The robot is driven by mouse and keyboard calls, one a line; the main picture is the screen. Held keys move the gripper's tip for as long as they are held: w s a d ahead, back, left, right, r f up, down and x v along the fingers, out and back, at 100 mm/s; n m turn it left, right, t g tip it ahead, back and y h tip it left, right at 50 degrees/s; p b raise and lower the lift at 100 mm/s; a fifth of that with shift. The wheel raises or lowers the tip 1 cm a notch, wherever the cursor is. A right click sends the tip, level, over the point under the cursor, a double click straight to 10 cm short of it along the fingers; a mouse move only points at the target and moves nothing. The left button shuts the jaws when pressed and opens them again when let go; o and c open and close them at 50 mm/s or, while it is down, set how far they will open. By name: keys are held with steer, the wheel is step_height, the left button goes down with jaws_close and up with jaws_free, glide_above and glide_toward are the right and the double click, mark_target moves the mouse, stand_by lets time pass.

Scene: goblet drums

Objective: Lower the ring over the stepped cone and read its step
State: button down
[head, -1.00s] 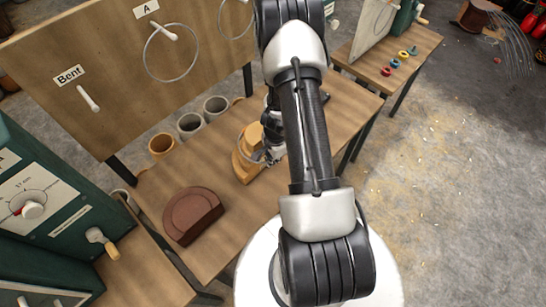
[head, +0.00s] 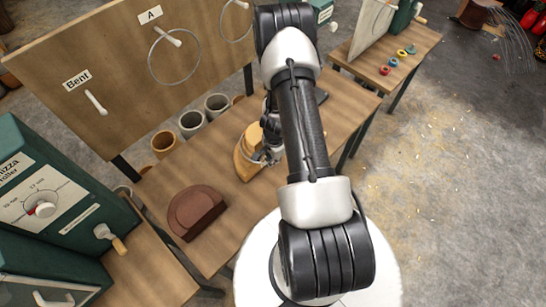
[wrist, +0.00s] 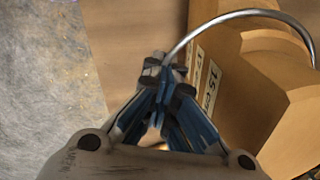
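The stepped cone (head: 244,163) is a tan wooden block with tiers, standing on the middle bench. It fills the right of the wrist view (wrist: 270,110), where a white label (wrist: 212,86) on it reads "15 c", partly cut off. My gripper (wrist: 163,66) is shut on a thin metal ring (wrist: 240,13), beside the cone's labelled face. The ring arcs across the cone's upper tiers; whether it fully encircles them is hidden. In the head view my gripper (head: 268,154) is at the cone's right side, partly behind my arm.
A brown rounded block (head: 196,211) lies on the bench (head: 215,250). A board behind it carries a peg marked A with a hanging hoop (head: 174,55) and an empty peg marked Bent (head: 96,102). Several pots stand behind the bench. A green machine (head: 55,205) is at left.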

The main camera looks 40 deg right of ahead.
steer(key=shift+s+f+p, duration=0.1)
steer(key=shift+f+p, duration=0.05)
steer(key=shift+p, duration=0.75)
steer(key=shift+f, duration=0.25)
steer(key=shift+f+b, duration=1)
steer(key=shift+b, duration=0.45)
steer(key=c, duration=1.9)
jaws_free()
steer(key=shift+r, duration=0.15)
steer(key=c, duration=0.3)
steer(key=o, duration=0.4)
steer(key=shift+a, duration=0.1)
steer(key=shift+o, duration=0.2)
steer(key=shift+s, duration=0.1)
